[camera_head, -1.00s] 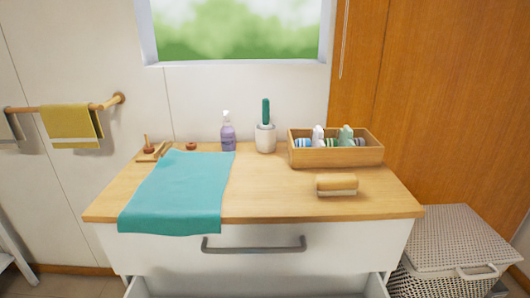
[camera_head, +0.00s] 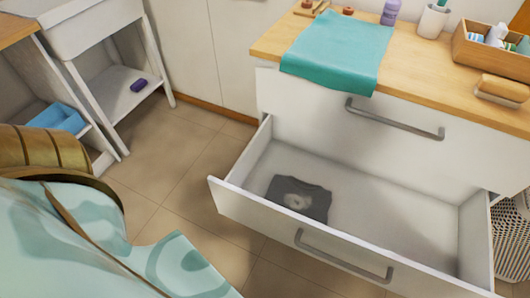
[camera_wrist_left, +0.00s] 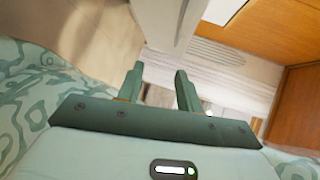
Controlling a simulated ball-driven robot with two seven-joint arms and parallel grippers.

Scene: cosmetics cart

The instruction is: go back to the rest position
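My left gripper (camera_wrist_left: 160,85) shows in the left wrist view with its two green fingers apart and nothing between them. It is open and clear of the furniture; a white cabinet edge lies beyond it. In the head view a patterned light teal part of my own body fills the lower left, and no gripper shows there. My right gripper is not in view.
The lower drawer (camera_head: 345,235) stands pulled out, with a folded dark grey shirt (camera_head: 299,198) inside. The upper drawer (camera_head: 300,104) is shut. A teal towel (camera_head: 338,50) hangs over the counter edge. A wooden box (camera_head: 487,52) stands on the counter. Tiled floor (camera_head: 180,165) is clear at left.

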